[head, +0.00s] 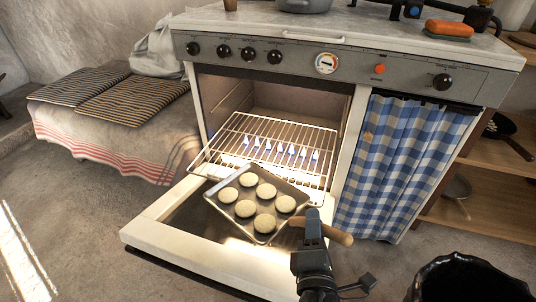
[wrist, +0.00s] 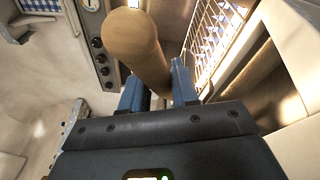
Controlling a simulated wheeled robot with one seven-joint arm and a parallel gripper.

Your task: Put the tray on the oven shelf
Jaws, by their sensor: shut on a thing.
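The tray (head: 221,208) is a flat metal sheet with several pale round pieces of dough on it. In the head view it is over the open oven door, its far corner overlapping the front of the oven shelf (head: 325,140). I cannot tell whether they touch. The shelf is a wire rack inside the oven, reaching out at the front. My gripper (head: 314,228) is shut on a wooden handle (head: 338,235) at the tray's near right side. In the wrist view the handle (wrist: 136,42) is between the blue fingers (wrist: 157,90); the tray's plate is hidden there.
The oven door (head: 200,262) is folded down in front. Small blue flames (head: 283,148) show under the rack. A blue checked curtain (head: 385,165) hangs right of the oven. A black bin (head: 465,280) stands at lower right. A cloth-covered bench (head: 110,145) is on the left.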

